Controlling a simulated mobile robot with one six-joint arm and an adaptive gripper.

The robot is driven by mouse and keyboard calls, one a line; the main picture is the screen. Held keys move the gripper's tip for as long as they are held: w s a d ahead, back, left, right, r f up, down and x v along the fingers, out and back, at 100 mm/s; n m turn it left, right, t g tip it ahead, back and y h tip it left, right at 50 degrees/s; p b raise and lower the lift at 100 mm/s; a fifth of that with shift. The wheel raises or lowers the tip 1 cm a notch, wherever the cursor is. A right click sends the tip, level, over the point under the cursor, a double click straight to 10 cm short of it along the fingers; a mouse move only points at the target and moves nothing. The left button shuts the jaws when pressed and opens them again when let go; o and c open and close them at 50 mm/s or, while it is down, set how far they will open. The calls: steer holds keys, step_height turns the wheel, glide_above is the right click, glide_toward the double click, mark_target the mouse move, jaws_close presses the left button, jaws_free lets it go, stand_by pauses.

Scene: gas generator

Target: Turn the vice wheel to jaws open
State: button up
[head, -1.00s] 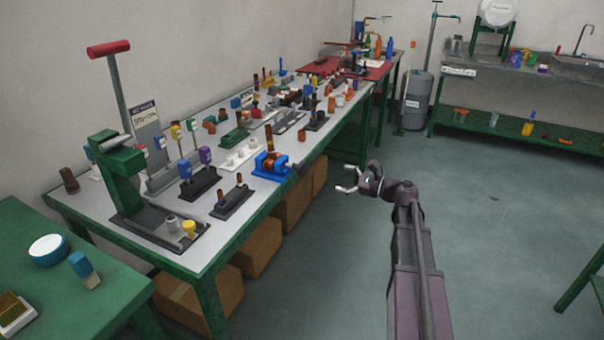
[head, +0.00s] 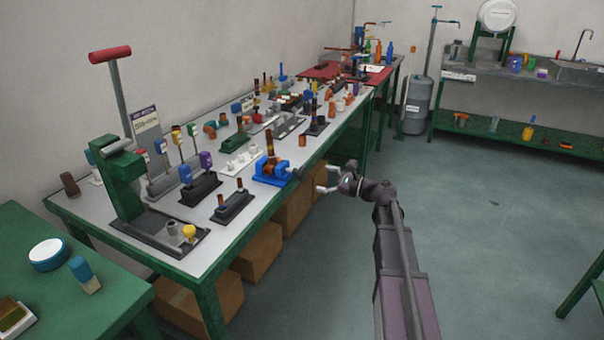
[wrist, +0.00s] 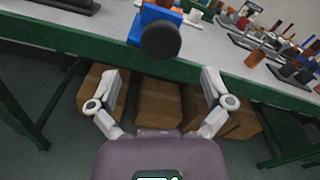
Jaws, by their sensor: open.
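The blue vice (head: 272,171) sits at the front edge of the long workbench, with a brown cylindrical piece standing at it. Its dark round wheel (wrist: 160,41) faces me at the top middle of the wrist view, in front of the blue body (wrist: 148,16). In the head view the wheel (head: 296,173) sticks out past the bench edge. My gripper (head: 324,177) is open and empty, just right of the wheel. In the wrist view its two fingers (wrist: 160,80) are spread wide, with the wheel ahead between and above them, apart from both.
The grey benchtop (head: 160,203) has a green edge and carries many small fixtures. A green press with a red handle (head: 110,54) stands at its near end. Cardboard boxes (wrist: 158,103) sit under the bench. The floor to the right is clear.

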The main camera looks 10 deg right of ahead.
mark_target(304, 173)
steer(key=shift+x, duration=3.85)
steer(key=c, duration=1.1)
